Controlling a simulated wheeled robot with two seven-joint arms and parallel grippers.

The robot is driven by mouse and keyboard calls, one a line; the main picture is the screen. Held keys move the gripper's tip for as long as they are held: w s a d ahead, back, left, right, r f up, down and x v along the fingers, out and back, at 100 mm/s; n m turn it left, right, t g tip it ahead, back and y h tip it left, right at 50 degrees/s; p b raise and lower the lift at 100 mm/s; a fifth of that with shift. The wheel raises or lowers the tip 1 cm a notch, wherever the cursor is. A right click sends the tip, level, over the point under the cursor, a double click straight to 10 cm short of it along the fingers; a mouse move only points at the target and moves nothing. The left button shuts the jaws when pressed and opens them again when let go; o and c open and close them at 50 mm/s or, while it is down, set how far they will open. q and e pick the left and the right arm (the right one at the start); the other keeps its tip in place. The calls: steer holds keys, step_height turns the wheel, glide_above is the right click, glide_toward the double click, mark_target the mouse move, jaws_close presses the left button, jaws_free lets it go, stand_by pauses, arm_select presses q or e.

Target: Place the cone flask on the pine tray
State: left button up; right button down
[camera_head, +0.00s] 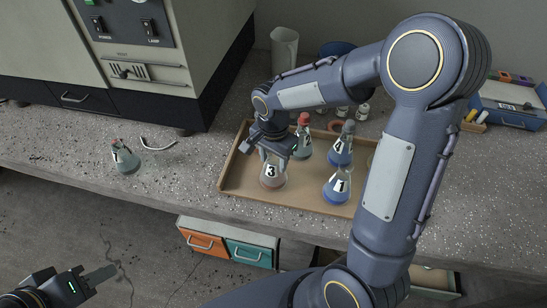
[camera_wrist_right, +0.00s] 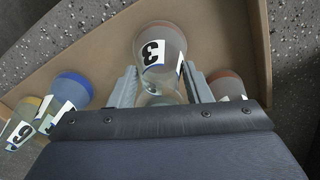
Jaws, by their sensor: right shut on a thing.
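A cone flask labelled 3 (camera_head: 272,172), with a pale reddish liquid, is upright in my right gripper (camera_head: 275,155), over the left part of the pine tray (camera_head: 232,172). I cannot tell whether its base touches the tray. In the right wrist view the same flask (camera_wrist_right: 160,45) sits between the two fingers, which are shut on it. Flasks labelled 1 (camera_head: 338,187) and 4 (camera_head: 341,152) with blue liquid, and a red-topped one (camera_head: 303,140), stand in the tray. My left gripper (camera_head: 95,279) is low at the left, away from the bench; its opening is unclear.
A greenish flask with a reddish top (camera_head: 125,158) stands on the bench left of the tray. A large grey instrument (camera_head: 190,50) stands behind. A white jug (camera_head: 284,50) and small vials (camera_head: 363,111) are at the back. A blue box (camera_head: 510,103) is at the right.

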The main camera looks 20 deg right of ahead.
steer(key=shift+f, duration=0.15)
steer(key=c, duration=0.7)
jaws_free()
steer(key=shift+c, duration=0.2)
steer(key=shift+r, duration=0.45)
step_height(320, 180, up, 11)
steer(key=p, duration=0.1)
steer(key=s+r+n+t+y, duration=0.1)
steer(key=s+n+t+y, duration=0.2)
steer(key=s+n, duration=0.7)
steer(key=s+t, duration=0.2)
steer(key=s, duration=0.6)
steer(key=shift+s+d+t+y, duration=0.2)
steer(key=shift+s+t+y, duration=0.1)
steer(key=shift+y, duration=0.1)
